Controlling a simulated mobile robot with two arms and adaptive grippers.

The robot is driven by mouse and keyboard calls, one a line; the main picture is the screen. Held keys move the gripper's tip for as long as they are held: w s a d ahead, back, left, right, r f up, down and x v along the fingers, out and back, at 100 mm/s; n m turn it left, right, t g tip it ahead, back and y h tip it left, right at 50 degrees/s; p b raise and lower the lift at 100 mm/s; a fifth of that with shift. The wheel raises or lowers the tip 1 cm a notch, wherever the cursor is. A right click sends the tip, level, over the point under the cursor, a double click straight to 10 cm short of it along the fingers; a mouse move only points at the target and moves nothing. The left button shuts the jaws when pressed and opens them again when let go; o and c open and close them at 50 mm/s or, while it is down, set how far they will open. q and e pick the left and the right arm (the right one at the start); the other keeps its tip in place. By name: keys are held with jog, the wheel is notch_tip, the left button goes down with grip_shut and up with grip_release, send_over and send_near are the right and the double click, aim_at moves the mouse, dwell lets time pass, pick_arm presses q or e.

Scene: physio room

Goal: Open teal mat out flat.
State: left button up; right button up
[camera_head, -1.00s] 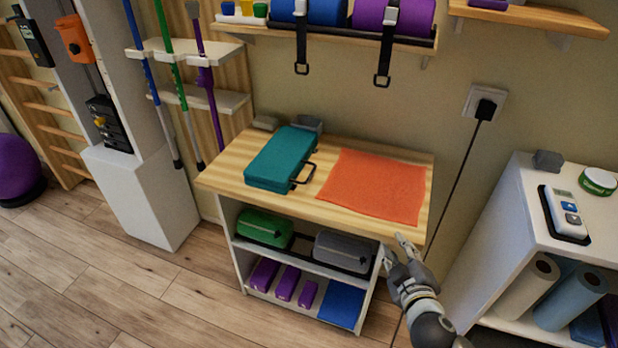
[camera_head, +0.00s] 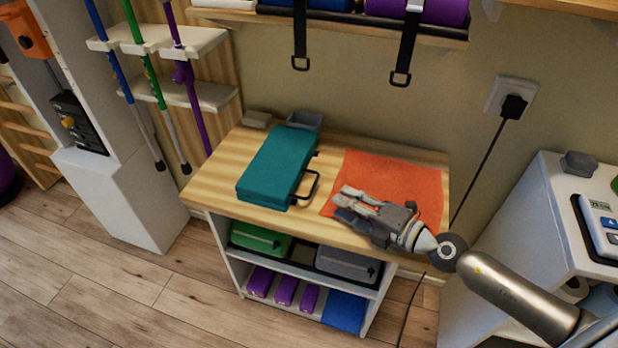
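The teal mat (camera_head: 277,165) lies folded into a thick block on the left half of the wooden bench top. A dark carry handle (camera_head: 312,187) sticks out from its right side. My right gripper (camera_head: 340,202) is over the front left part of the orange cloth, to the right of the mat and apart from it. Its fingers point left toward the handle and look parted, with nothing seen between them. My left gripper is not in view.
The orange cloth (camera_head: 398,182) lies flat on the right half of the bench top (camera_head: 215,172). Small grey items (camera_head: 305,121) stand behind the mat. Shelves below hold a green case (camera_head: 258,238) and a grey case (camera_head: 346,264). A white cabinet (camera_head: 520,235) stands at right.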

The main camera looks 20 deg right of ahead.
aim_at(313, 187)
jog(key=shift+w+a+r, duration=0.1)
jog(key=shift+a+r, duration=0.05)
jog(key=shift+a, duration=0.1)
jog(key=p+x, duration=0.1)
jog(key=x, duration=0.2)
jog(key=shift+w+a, duration=0.3)
jog(key=x, duration=0.4)
jog(key=shift+p, duration=0.3)
jog(key=shift+x, duration=0.9)
jog(key=shift+c, duration=0.7)
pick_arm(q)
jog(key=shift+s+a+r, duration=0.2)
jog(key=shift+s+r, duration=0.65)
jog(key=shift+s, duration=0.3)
pick_arm(e)
grip_shut()
